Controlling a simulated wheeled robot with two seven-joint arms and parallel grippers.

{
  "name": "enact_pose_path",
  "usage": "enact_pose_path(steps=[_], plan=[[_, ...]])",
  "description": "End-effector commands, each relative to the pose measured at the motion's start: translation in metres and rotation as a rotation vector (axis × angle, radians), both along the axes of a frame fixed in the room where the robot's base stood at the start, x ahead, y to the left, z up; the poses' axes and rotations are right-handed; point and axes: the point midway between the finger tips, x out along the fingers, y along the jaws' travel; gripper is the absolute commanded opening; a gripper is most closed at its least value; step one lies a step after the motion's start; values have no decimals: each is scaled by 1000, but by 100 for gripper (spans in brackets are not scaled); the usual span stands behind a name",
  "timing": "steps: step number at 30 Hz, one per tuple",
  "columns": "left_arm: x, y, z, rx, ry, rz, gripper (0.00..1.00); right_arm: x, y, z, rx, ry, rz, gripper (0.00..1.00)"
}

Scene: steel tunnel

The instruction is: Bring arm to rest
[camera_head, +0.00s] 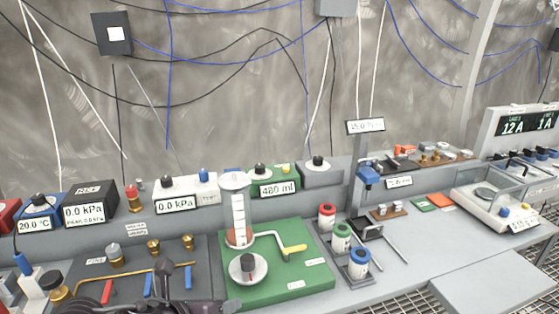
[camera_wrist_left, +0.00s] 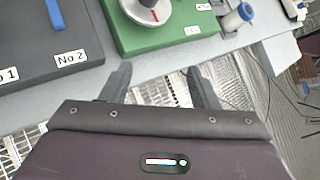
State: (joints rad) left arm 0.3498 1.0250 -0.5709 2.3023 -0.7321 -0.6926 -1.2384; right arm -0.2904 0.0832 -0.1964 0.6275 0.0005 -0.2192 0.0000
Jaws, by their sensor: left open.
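My left gripper (camera_head: 190,300) shows as a dark shape at the bottom of the head view, in front of the bench. In the left wrist view the same gripper (camera_wrist_left: 158,72) has its two dark fingers wide apart with nothing between them. Below the fingers there is the bench's grey front edge and a metal grating. My right gripper is in neither view.
A dark valve panel (camera_head: 130,262) and a green board (camera_head: 290,282) with a cylinder and yellow crank lie close to my left gripper. Several colour-capped spools (camera_head: 342,238) stand to their right. A balance (camera_head: 497,205) stands far right. Grating (camera_wrist_left: 150,92) runs along the bench front.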

Motion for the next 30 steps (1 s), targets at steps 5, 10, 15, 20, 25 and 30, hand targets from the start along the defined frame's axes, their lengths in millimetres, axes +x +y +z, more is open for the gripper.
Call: enact_pose_path(steps=[5,10,15,20,25,30], plan=[[-6,-24,2,-283,88,244,55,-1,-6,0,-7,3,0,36],[-16,-26,-2,-669,258,657,55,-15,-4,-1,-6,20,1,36],[-42,5,-28,-1084,484,1264,55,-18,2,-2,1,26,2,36],[-77,35,-58,-1305,612,1737,55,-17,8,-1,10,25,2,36],[-120,58,-87,-1442,682,2181,55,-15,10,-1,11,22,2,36],[-153,71,-115,-1498,691,2510,55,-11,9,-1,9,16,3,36]])
